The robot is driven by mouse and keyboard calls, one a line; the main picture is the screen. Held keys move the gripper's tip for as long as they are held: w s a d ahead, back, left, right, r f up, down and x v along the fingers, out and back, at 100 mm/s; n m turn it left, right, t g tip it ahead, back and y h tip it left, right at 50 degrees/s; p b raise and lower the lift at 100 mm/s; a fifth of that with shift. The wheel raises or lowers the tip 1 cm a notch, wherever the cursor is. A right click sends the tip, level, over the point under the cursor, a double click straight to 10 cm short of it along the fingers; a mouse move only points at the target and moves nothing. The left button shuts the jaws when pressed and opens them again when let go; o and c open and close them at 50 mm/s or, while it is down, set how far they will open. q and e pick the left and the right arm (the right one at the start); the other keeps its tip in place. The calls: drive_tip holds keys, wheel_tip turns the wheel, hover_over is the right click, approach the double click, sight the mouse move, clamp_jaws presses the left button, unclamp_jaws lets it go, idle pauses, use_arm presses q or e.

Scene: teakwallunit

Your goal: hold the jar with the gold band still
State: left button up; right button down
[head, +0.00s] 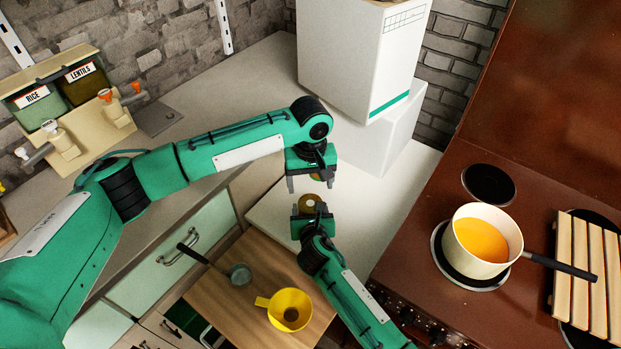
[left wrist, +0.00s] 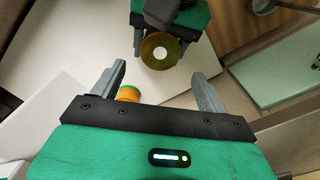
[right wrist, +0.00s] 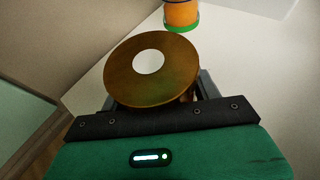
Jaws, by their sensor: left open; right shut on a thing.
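A jar with a gold-brown round lid and a white disc on top (right wrist: 150,68) is in my right gripper (head: 311,214); it also shows in the left wrist view (left wrist: 158,52) and the head view (head: 307,203). The lid hides most of the jar's side, so I cannot make out a band. My right gripper is shut on it. My left gripper (head: 310,182) is open and empty, just beyond the jar in the head view. A small orange jar with a green band (right wrist: 181,12) stands on the white counter; it shows near one left finger in the left wrist view (left wrist: 129,94).
White boxes (head: 355,60) stand behind my left gripper. A yellow funnel (head: 290,308) and a grey ladle (head: 238,274) lie on a wooden board below. A pot of orange liquid (head: 482,240) sits on the stove at right. Dispensers (head: 70,95) stand at far left.

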sight(310, 203)
use_arm(q)
wheel_tip(310, 203, down, 7)
drive_tip(key=shift+f, duration=0.1)
idle(0.3)
drive_tip(key=c, duration=1)
drive_tip(key=shift+c, duration=0.2)
drive_tip(key=m, duration=0.3)
drive_tip(key=o, duration=1.1)
